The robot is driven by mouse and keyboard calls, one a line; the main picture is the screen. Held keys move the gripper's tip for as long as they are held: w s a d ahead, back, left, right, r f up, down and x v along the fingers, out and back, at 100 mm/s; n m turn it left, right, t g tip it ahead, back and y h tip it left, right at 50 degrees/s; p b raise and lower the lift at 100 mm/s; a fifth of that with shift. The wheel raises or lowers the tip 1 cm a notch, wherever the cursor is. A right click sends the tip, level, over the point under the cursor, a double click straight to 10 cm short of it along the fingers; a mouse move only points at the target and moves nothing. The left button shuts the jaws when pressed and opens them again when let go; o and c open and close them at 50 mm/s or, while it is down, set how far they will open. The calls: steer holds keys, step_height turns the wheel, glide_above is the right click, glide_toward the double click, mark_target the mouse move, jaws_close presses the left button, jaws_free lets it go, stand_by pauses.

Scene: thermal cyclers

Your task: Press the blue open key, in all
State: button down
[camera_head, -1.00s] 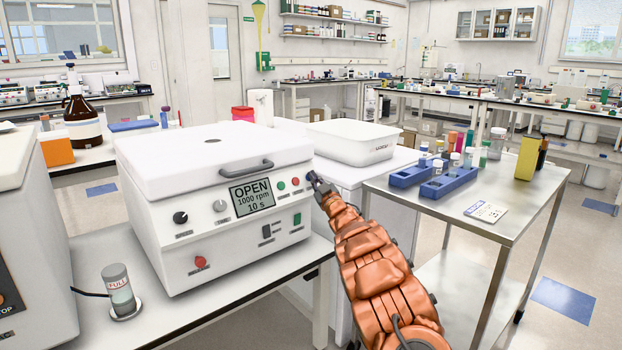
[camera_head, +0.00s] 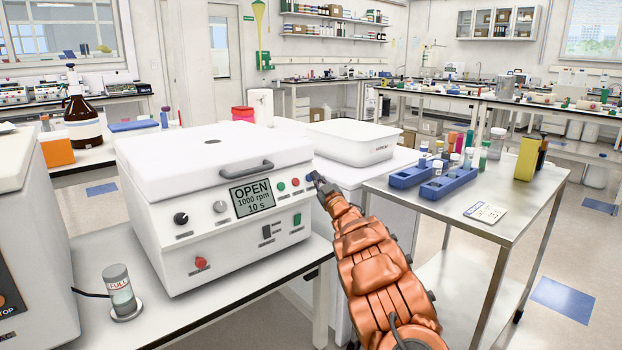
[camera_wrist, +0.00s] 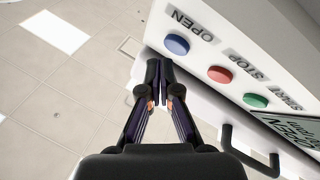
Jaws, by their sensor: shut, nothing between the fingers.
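The white centrifuge-like machine (camera_head: 160,240) stands on the bench with its lid (camera_head: 205,160) lying flat on top. Its display (camera_head: 252,197) reads OPEN, 1000 rpm, 10 s. The blue key (camera_wrist: 177,44), labelled OPEN, is on the front panel in the wrist view, beside the red STOP key (camera_wrist: 220,74) and the green START key (camera_wrist: 255,100). My gripper (camera_wrist: 159,64) is shut and empty, its tips close to the blue key and slightly below it in that view; contact is not visible. In the head view my gripper (camera_head: 317,179) is at the panel's right end.
A metal cart (camera_head: 425,195) with blue tube racks stands to the right.

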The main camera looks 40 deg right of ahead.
steer(key=s, duration=0.1)
steer(key=s+r+p, duration=0.1)
steer(key=s, duration=0.1)
steer(key=s+r, duration=0.1)
steer(key=shift+s+p, duration=0.25)
steer(key=shift+p, duration=0.1)
stand_by(1.1)
